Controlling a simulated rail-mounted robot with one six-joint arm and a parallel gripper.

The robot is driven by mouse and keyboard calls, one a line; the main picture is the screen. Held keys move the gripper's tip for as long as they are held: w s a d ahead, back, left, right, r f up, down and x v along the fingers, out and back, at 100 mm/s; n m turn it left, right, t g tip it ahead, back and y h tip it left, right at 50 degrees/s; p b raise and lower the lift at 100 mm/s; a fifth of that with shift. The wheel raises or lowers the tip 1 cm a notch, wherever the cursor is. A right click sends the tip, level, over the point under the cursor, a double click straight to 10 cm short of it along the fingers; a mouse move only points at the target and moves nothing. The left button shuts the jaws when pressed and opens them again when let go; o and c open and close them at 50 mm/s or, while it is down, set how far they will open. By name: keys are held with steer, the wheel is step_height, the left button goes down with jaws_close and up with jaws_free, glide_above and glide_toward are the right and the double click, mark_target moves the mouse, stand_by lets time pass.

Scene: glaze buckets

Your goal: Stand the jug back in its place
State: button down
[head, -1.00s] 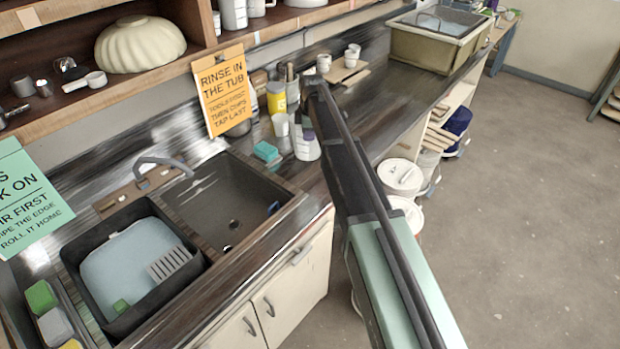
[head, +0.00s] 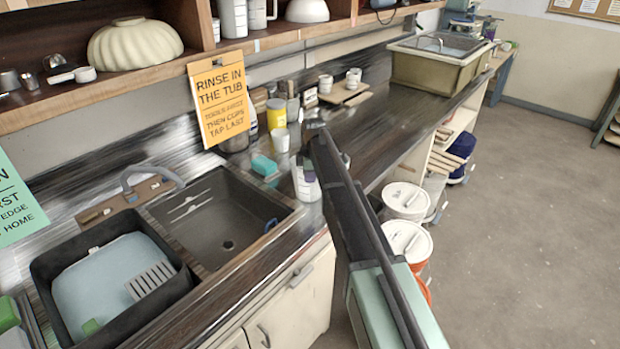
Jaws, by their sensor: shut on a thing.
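The jug (head: 306,187) is a white vessel with a dark purplish patch near its top. It shows left of my arm, over the counter's front part to the right of the sink, and is partly covered by the arm. My gripper (head: 314,130) is at the far end of the arm and is shut on the jug. The fingertips and the exact grip are hidden. I cannot tell how far the jug is above the counter (head: 385,115).
A yellow jar (head: 276,114), a white cup (head: 281,139) and a teal sponge (head: 264,166) stand close left of the jug. The sink (head: 215,215) lies left. A board with cups (head: 343,94) is behind. Lidded buckets (head: 405,198) stand below the counter's front edge.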

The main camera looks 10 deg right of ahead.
steer(key=c, duration=1.2)
jaws_free()
step_height(320, 180, up, 12)
steer(key=r+p, duration=0.1)
steer(key=p, duration=1.2)
steer(key=s+m, duration=0.5)
steer(key=s, duration=0.7)
steer(key=s+m, duration=0.6)
steer(key=s, duration=0.6)
steer(key=s+f+m, duration=0.1)
steer(key=s+m, duration=0.4)
steer(key=s, duration=0.7)
steer(key=shift+s+m+g+h+b, duration=0.3)
steer(key=shift+s+g, duration=0.05)
steer(key=shift+g, duration=0.05)
